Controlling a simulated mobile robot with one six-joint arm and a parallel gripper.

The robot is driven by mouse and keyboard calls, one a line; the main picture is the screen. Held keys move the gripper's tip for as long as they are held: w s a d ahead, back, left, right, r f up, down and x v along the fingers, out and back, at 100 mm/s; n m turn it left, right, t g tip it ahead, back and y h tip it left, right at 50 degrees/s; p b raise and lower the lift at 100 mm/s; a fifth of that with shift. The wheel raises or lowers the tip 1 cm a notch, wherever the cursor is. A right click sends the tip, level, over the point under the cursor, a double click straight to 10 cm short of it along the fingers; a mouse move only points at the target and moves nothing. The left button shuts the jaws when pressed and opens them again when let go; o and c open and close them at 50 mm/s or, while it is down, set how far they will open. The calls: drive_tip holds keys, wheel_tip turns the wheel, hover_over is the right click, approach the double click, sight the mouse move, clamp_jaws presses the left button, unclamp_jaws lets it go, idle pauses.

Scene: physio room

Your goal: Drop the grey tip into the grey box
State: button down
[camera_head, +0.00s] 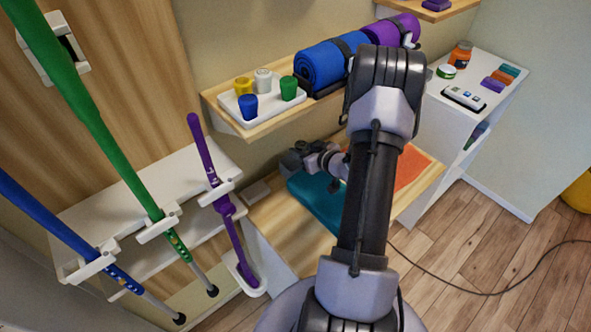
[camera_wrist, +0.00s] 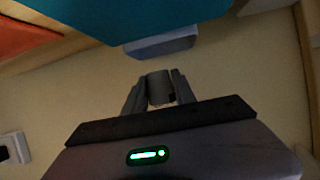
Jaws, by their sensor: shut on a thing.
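My gripper (camera_wrist: 160,88) is shut on the grey tip (camera_wrist: 158,88), a small light grey cylinder between its two fingers in the wrist view. In the head view my gripper (camera_head: 291,160) is low over the bench, below the wall shelf, and the tip cannot be made out there.
A white tray (camera_head: 262,106) on the shelf holds several coloured cups beside a blue roll (camera_head: 322,65). Teal (camera_head: 317,201) and orange (camera_head: 411,166) cloths lie on the bench. Blue, green and purple (camera_head: 228,205) poles stand at left. A white cabinet (camera_head: 441,125) stands at right.

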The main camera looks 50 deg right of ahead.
drive_tip(key=c, duration=0.9)
unclamp_jaws()
drive_tip(key=shift+r, duration=0.1)
drive_tip(key=shift+c, duration=0.2)
drive_tip(key=p+v, duration=0.5)
drive_tip(key=v, duration=1.2)
drive_tip(key=shift+s, duration=0.15)
